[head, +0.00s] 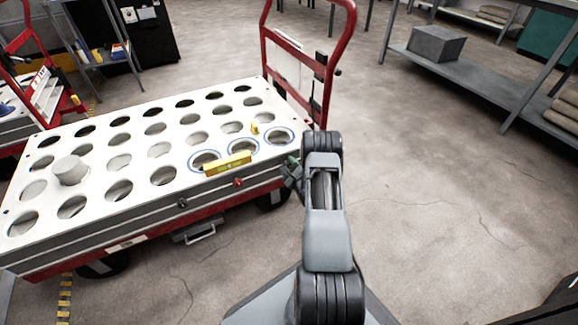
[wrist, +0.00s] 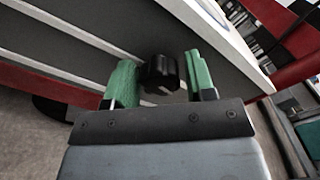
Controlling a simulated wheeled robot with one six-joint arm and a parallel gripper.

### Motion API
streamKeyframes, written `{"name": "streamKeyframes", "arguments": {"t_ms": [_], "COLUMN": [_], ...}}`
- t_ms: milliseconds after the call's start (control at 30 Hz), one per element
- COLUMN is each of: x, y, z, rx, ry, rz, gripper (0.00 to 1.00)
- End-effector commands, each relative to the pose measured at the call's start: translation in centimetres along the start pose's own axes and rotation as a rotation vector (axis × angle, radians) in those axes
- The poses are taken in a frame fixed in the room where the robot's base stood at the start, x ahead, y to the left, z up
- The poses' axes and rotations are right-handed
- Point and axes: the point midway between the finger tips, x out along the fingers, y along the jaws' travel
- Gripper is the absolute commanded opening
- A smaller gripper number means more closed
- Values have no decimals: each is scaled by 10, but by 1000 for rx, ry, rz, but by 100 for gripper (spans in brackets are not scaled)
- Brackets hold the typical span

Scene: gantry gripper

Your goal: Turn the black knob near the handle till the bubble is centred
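The black knob (wrist: 160,73) sticks out of the side of the white table in the wrist view. My gripper (wrist: 161,82) is open, with one green finger on each side of the knob and a visible gap at both. In the head view my gripper (head: 291,168) is at the table's side near the red handle (head: 328,70), and it hides this knob. A yellow spirit level (head: 228,164) lies on the table top near the front edge. Its bubble is too small to read.
The white cart table (head: 140,145) has rows of round holes, some ringed blue. A grey cylinder (head: 69,170) stands on it at left. A red knob (head: 239,182) and another black knob (head: 183,203) sit along the front side. The floor at right is clear.

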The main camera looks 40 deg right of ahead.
Motion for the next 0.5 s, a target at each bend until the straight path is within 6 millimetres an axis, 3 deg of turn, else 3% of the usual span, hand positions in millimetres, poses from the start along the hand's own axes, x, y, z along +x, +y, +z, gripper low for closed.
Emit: {"name": "streamKeyframes", "arguments": {"t_ms": [167, 500], "x": [0, -8], "y": [0, -1], "z": [0, 1], "rx": [-1, 0], "ry": [0, 1], "rz": [0, 0], "gripper": [65, 65]}}
